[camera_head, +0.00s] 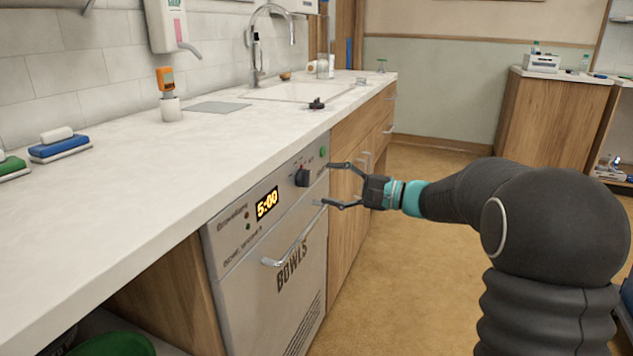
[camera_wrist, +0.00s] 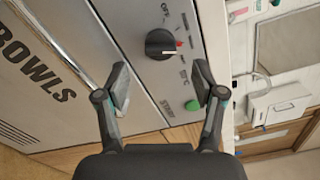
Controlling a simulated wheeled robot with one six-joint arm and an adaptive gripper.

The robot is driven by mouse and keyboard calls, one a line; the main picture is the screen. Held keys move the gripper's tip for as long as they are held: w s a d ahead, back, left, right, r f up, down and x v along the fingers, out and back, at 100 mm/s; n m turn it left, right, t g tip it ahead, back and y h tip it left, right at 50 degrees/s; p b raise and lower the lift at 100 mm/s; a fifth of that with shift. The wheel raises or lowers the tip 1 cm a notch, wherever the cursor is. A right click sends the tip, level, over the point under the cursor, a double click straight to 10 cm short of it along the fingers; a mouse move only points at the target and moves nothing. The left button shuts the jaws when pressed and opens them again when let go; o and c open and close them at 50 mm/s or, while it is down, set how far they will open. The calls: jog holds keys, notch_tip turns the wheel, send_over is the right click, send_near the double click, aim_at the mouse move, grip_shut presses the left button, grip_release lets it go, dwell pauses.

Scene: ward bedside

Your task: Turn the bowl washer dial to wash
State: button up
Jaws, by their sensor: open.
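The bowl washer (camera_head: 262,285) is a light grey front marked BOWLS, built in under the counter, with a lit 5:00 display (camera_head: 267,204). Its black dial (camera_head: 302,178) sits at the right of the control panel. My gripper (camera_head: 325,184) is open and empty in front of the panel. In the wrist view its fingertips (camera_wrist: 161,78) spread either side of the panel area just short of the dial.
The washer's bar handle (camera_head: 290,243) sticks out below the panel. The white counter (camera_head: 190,150) overhangs above, with a sink, tap and a small black item (camera_head: 317,103) near its edge. Wooden drawers (camera_head: 365,125) stand to the right. The floor (camera_head: 420,230) beside them is clear.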

jog(key=v, duration=0.6)
jog(key=shift+s+d, duration=0.15)
jog(key=shift+d, duration=0.15)
jog(key=s+d+f+n+g+h, duration=0.15)
jog(key=s+f+g+h, duration=0.25)
jog(key=s+f+h, duration=0.65)
jog(key=s+d+n+t+h, duration=0.1)
jog(key=s+d+n+h, duration=0.2)
jog(key=s, duration=0.8)
jog(key=s+d+n+t+h, duration=0.2)
jog(key=s+d+n+h, duration=0.1)
jog(key=s, duration=0.9)
jog(key=shift+d, duration=0.5)
